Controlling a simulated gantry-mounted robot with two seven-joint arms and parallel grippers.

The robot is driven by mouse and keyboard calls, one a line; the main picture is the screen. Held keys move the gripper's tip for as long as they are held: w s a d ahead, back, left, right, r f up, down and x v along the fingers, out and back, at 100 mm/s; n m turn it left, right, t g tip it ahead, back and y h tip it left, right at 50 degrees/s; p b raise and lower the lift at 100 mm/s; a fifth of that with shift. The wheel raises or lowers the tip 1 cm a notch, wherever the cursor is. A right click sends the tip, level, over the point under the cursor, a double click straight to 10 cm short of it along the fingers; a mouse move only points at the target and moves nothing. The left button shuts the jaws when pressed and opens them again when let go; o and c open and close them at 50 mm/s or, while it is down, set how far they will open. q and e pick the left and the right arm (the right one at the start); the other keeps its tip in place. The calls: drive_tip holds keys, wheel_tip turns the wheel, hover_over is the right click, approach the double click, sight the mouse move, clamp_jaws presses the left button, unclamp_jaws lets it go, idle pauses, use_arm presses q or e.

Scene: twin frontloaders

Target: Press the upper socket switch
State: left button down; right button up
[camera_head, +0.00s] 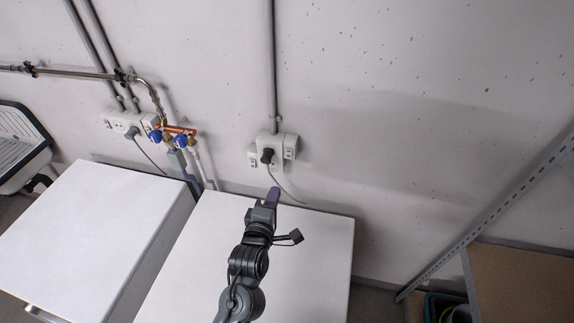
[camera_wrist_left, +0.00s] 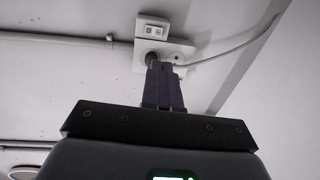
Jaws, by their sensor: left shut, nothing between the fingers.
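A white socket unit (camera_head: 276,141) is on the concrete wall above the right white machine. A dark plug (camera_head: 267,155) with a grey cable sits in it. Small switch boxes flank the plug, one at the right (camera_head: 291,147) and one at the lower left (camera_head: 252,155). In the left wrist view the socket unit (camera_wrist_left: 186,50) is beyond the fingertips, with one switch box (camera_wrist_left: 153,29) clear at the top; which one it is I cannot tell. The plug is partly hidden by the fingers. My left gripper (camera_head: 273,195) is shut and empty, below the socket, apparently apart from it. My right gripper is out of view.
Two white machines stand below the wall; the right top (camera_head: 310,240) lies under my left arm. Another socket group (camera_head: 122,122) and pipes with blue-handled valves (camera_head: 170,135) are at the left. A metal rail (camera_head: 490,215) and shelf are at the right.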

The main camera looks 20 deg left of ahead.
use_arm(q)
drive_tip(key=shift+w, duration=0.1)
drive_tip(key=p, duration=0.4)
approach(288, 157)
drive_tip(key=w, duration=0.5)
drive_tip(key=shift+a+f, duration=0.2)
drive_tip(key=shift+a, duration=0.1)
drive_tip(key=shift+w+a+f, duration=0.1)
drive_tip(key=shift+w+f, duration=0.15)
drive_tip(key=shift+w, duration=0.6)
